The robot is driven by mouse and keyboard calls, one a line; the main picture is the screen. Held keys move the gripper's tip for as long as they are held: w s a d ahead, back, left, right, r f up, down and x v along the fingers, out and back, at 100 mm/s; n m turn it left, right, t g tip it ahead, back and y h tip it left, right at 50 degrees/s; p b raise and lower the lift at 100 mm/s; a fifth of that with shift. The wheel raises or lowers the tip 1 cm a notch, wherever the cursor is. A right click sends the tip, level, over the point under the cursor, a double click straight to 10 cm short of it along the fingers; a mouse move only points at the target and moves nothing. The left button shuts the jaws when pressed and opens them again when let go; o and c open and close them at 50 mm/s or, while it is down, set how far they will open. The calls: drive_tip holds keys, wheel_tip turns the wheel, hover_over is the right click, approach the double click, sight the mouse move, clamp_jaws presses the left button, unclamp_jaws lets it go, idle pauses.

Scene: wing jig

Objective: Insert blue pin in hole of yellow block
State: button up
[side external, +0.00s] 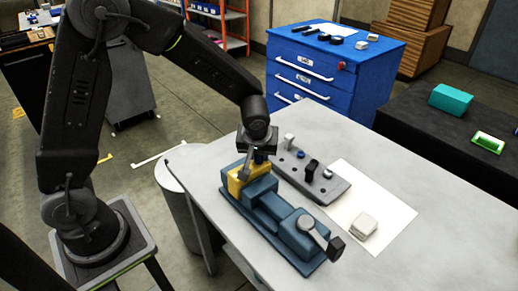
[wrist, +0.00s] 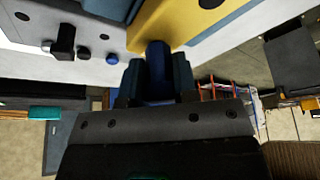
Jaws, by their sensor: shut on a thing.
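The yellow block (side external: 236,183) sits clamped in a blue vise (side external: 262,200) at the left of the table. In the wrist view the yellow block (wrist: 175,20) fills the top middle, with a dark round hole near the top edge. My gripper (wrist: 158,78) is shut on the blue pin (wrist: 158,58), which stands between the two fingers. The pin's far end lies against or just in front of the block's edge in that view; I cannot tell whether they touch. In the side view my gripper (side external: 258,155) is just above the block, and the pin is mostly hidden.
A grey plate (side external: 325,188) with holes and several small parts lies behind the vise. White paper (side external: 385,205) with a pale block stack (side external: 363,228) lies to the right. The vise handle (side external: 318,236) sticks out at the front. A blue drawer cabinet (side external: 345,75) stands behind.

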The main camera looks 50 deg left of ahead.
drive_tip(key=shift+f, duration=0.1)
drive_tip(key=o, duration=1)
drive_tip(key=v, duration=1.4)
drive_tip(key=shift+f, duration=0.1)
wheel_tip(320, 180, up, 7)
